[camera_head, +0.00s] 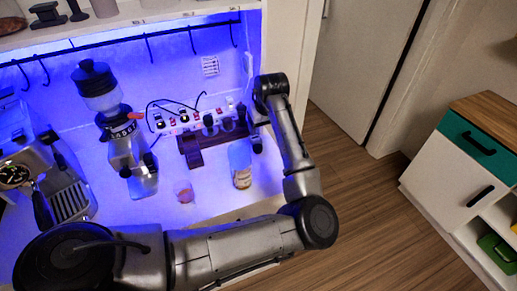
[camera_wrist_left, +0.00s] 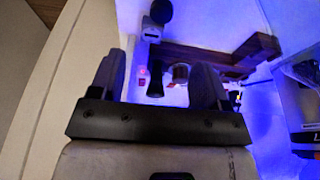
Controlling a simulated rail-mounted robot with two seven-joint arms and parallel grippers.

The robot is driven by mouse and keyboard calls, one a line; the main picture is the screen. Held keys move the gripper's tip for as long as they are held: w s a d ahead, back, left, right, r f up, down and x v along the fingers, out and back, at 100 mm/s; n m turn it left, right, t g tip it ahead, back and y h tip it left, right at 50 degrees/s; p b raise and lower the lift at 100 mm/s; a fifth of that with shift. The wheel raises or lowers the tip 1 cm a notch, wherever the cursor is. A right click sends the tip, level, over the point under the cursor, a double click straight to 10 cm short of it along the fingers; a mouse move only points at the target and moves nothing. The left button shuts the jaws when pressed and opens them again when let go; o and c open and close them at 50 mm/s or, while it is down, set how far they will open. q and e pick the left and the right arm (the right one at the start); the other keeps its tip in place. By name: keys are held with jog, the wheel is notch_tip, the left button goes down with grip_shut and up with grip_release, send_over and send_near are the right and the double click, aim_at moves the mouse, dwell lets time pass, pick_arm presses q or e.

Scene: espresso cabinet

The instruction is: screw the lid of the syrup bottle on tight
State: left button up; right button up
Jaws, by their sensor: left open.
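The syrup bottle appears to be the clear bottle (camera_head: 242,179) with a pale lower part, standing upright on the lit counter in the head view. Its top is pale and blurred, and I cannot tell how its lid sits. My left gripper (camera_head: 257,143) hangs just right of and above the bottle, apparently apart from it. In the wrist view my left gripper (camera_wrist_left: 157,85) has its two dark fingers spread wide. A black handle shows between them, seemingly beyond the fingertips. I cannot make out the bottle in the wrist view. My right gripper is not in view.
A small glass (camera_head: 184,192) stands left of the bottle. A dark wooden rack (camera_head: 192,152) and power strip (camera_head: 180,122) are behind. A grinder (camera_head: 128,150) and espresso machine (camera_head: 62,190) stand left. The cabinet's side wall (camera_head: 290,45) is close on the right.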

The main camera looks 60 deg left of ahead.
pick_arm(q)
jog(key=b, duration=0.2)
send_over(258, 147)
jog(key=d, duration=0.1)
jog(key=f, duration=0.8)
jog(key=shift+d+f, duration=0.15)
jog(key=shift+d, duration=0.05)
jog(key=shift+a+f, duration=0.2)
jog(key=shift+f, duration=0.45)
jog(key=shift+b+x, duration=0.4)
jog(key=shift+x, duration=1.55)
jog(key=shift+r, duration=0.1)
